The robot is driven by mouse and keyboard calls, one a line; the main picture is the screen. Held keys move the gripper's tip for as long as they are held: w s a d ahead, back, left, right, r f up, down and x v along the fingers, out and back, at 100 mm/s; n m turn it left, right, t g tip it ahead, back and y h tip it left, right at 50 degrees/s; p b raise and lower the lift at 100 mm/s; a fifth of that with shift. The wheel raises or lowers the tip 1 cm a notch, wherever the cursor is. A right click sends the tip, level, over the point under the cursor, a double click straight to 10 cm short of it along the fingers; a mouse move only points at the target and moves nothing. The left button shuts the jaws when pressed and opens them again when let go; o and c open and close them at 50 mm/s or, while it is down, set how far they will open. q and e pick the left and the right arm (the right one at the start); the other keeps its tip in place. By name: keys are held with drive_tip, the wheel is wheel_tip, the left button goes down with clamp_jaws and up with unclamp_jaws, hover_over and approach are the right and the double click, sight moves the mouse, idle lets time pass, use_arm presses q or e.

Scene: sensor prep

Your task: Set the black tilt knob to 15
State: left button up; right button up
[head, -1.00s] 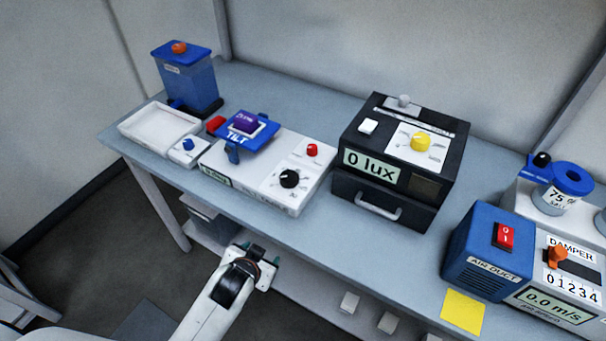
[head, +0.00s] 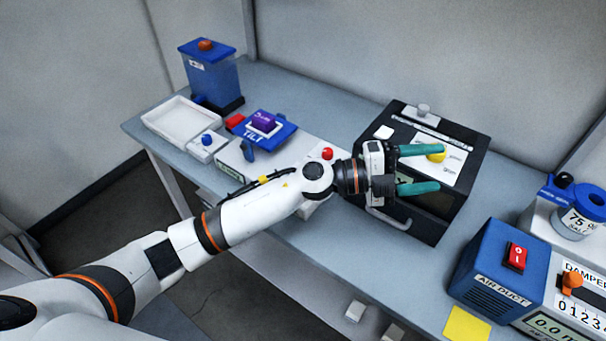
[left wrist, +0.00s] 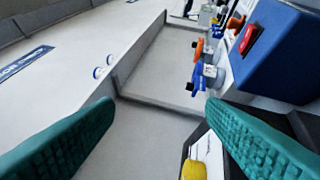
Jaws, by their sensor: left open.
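The white tilt unit (head: 231,157) stands on the bench, with a blue TILT platform (head: 277,135) carrying a purple block (head: 263,122). Its red knob (head: 327,154) shows just above my left arm. The black tilt knob is hidden behind that arm, so its setting cannot be read. My left gripper (head: 440,168) is open, its green fingers pointing right over the black lux box (head: 397,116), past the tilt unit. No object shows between its fingers in the left wrist view (left wrist: 160,108). My right gripper is not in view.
The lux box's yellow knob (head: 437,155) is close to my upper finger; it also shows in the left wrist view (left wrist: 194,170). A blue air duct unit (head: 497,268) stands at right. A white tray (head: 183,108) and blue container (head: 212,78) are at left.

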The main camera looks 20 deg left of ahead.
use_arm(q)
drive_tip(key=w+a+f+m+g+y, duration=0.3)
drive_tip(key=a+f+m+g+y, duration=0.4)
drive_tip(key=y, duration=0.3)
drive_tip(key=w+a+n+t+y, duration=0.1)
drive_tip(key=w+a+y, duration=0.3)
drive_tip(key=a, duration=0.5)
drive_tip(key=w+a+n+t+y, duration=0.1)
drive_tip(key=a+y, duration=0.4)
drive_tip(key=a, duration=0.4)
wheel_tip(320, 180, down, 10)
drive_tip(key=shift+w+d+f+p, duration=0.1)
drive_tip(key=shift+w+p, duration=0.05)
drive_tip(key=shift+p, duration=1.1)
drive_tip(key=shift+f, duration=0.55)
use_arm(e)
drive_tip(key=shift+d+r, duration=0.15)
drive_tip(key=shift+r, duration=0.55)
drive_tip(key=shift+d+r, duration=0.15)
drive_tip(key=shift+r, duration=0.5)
